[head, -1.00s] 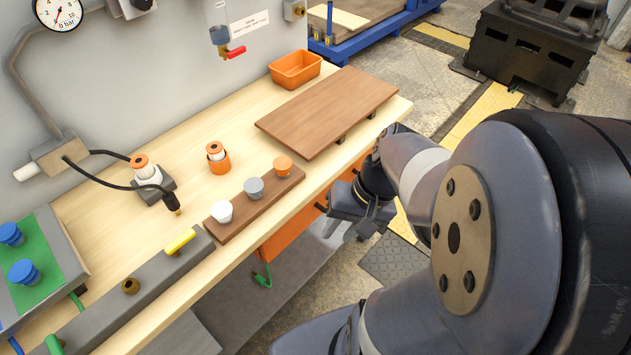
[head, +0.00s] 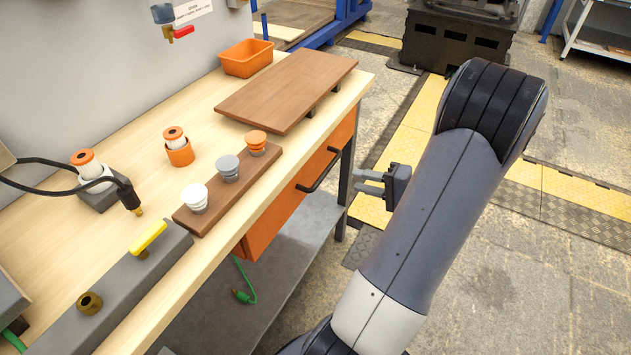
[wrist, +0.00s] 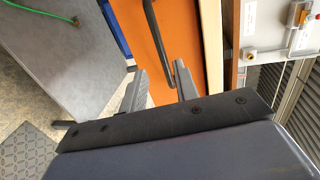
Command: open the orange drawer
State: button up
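The orange drawer (head: 284,212) sits shut under the front edge of the workbench in the head view. Its dark bar handle (head: 319,172) stands out from the front. In the wrist view the orange drawer front (wrist: 180,28) fills the upper middle, and the handle (wrist: 157,40) reaches down toward the space between my fingers. My gripper (head: 364,182) is open and empty, to the right of the handle and apart from it in the head view. Its two fingers show spread apart in the wrist view (wrist: 160,88).
The wooden bench top (head: 115,235) carries a raised brown board (head: 285,90), an orange bin (head: 246,57) and a strip with three knobs (head: 229,190). A grey lower shelf (head: 290,262) and a green cable (head: 244,280) lie below.

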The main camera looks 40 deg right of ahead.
aim_at(325, 171)
jog(key=x, duration=1)
jog(key=shift+w+a, duration=0.1)
jog(key=shift+w, duration=0.25)
jog(key=shift+c, duration=0.3)
grip_shut()
